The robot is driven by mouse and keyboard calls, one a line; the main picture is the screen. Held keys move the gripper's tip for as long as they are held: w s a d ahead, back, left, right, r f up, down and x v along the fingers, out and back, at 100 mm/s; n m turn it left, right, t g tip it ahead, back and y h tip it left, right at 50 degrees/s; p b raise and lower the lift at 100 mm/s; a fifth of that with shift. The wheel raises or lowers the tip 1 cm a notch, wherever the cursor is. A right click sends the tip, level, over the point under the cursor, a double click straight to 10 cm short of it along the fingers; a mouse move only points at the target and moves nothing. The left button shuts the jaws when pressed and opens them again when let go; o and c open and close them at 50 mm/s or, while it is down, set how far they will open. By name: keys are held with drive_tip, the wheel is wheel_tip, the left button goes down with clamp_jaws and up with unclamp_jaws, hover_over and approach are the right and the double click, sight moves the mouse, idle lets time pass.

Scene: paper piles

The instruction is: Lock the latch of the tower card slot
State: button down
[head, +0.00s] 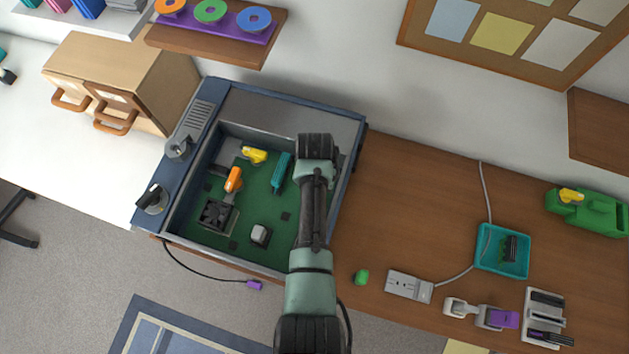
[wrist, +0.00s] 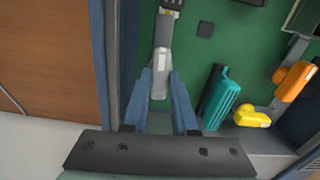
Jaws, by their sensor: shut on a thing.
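The open tower (head: 340,122) lies on the bench with its green board (head: 262,205) facing up. In the wrist view a grey lever (wrist: 162,52), likely the card slot latch, runs along the board's edge near the tower wall. Its far end meets a dark part at the top of the view. My gripper (wrist: 161,80) has its blue fingers shut on the lever's near, pale end. In the head view my arm hides the lever and my fingers. A teal block (wrist: 218,98), also in the head view (head: 281,172), stands beside the lever.
A yellow lever (head: 254,154), an orange lever (head: 233,179), a black fan (head: 214,214) and a grey block (head: 260,234) sit inside the tower. The tower wall (wrist: 123,50) is close beside my fingers. A teal tray (head: 483,263) stands on the bench at right.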

drive_tip(key=shift+m, duration=0.4)
drive_tip(key=c, duration=0.7)
unclamp_jaws()
wheel_tip(320, 180, up, 13)
drive_tip(key=b, duration=0.1)
idle(0.6)
